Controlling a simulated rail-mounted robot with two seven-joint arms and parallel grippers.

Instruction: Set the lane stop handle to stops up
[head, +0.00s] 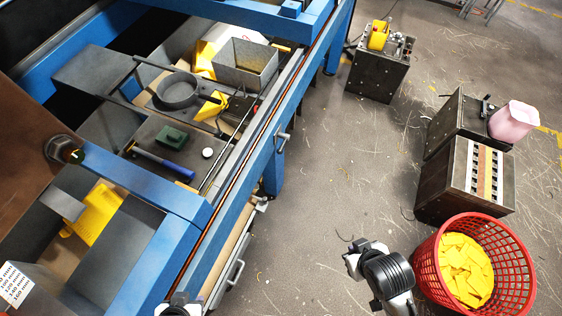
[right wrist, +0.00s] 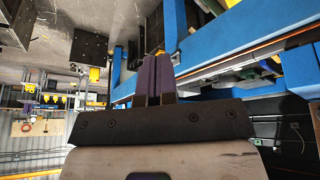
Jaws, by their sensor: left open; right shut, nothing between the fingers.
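A small grey metal handle (head: 282,136) sticks out from the outer face of the blue bench rail. It may be the lane stop handle, but I see no readable label there. My left gripper (head: 180,302) shows only in part at the bottom edge of the head view, well below this handle; it is open. My right gripper (head: 363,254) is over the floor to the right of the bench, apart from the handle. In the right wrist view its two dark purple fingers (right wrist: 158,78) are together with nothing between them, and the blue bench frame is behind them.
A red basket (head: 427,262) with yellow pieces stands close to the right of my right arm. Dark boxes (head: 465,180) stand behind it, one with a pink container (head: 513,121). A second, larger handle (head: 235,272) is lower on the bench side. Open floor lies between.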

